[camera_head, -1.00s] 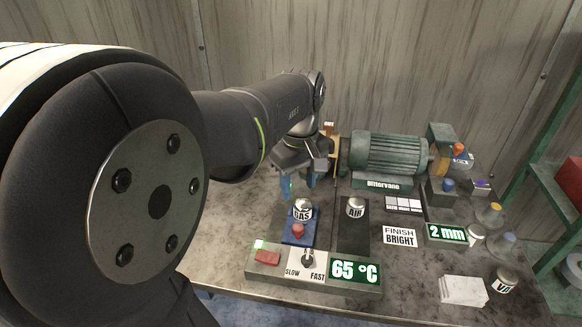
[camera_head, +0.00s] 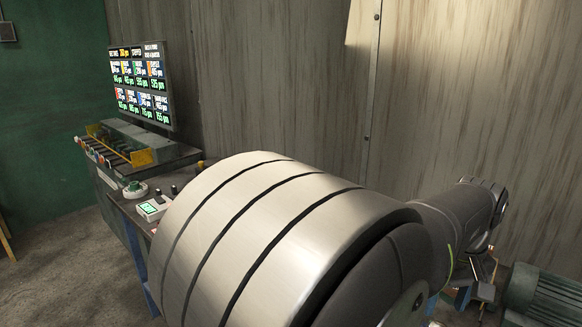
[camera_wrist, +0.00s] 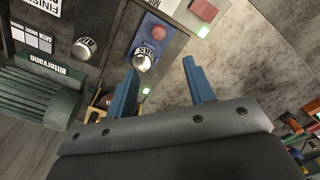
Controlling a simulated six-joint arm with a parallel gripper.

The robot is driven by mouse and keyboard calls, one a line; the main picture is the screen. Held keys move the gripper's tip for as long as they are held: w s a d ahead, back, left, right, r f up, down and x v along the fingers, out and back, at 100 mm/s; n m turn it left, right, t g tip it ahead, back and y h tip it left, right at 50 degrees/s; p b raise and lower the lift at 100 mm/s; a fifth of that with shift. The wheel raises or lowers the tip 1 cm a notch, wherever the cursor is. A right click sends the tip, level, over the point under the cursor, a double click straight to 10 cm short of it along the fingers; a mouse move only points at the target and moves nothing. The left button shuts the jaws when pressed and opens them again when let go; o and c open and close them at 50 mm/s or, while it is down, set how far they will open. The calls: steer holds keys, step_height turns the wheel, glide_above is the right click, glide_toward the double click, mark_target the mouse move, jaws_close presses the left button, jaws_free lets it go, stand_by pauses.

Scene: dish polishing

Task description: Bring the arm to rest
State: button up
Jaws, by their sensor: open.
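My gripper (camera_wrist: 160,90) shows in the wrist view with its two blue fingers spread apart. The space between the fingers is empty, with bare bench top behind it. The GAS knob (camera_wrist: 144,62) on its blue plate lies beyond the left finger, apart from it as far as I can tell. In the head view, my arm fills the middle and lower right.
The green motor (camera_head: 540,298) is at the lower right in the head view and shows at left in the wrist view (camera_wrist: 40,112). The AIR knob (camera_wrist: 84,48) is near it. A display screen (camera_head: 140,85) stands over a side bench (camera_head: 122,205). The wall (camera_head: 280,90) is behind.

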step_height(320, 180, down, 16)
steer(key=shift+f, duration=0.2)
steer(key=shift+w+d, duration=0.15)
steer(key=shift+r, duration=0.15)
stand_by(0.3)
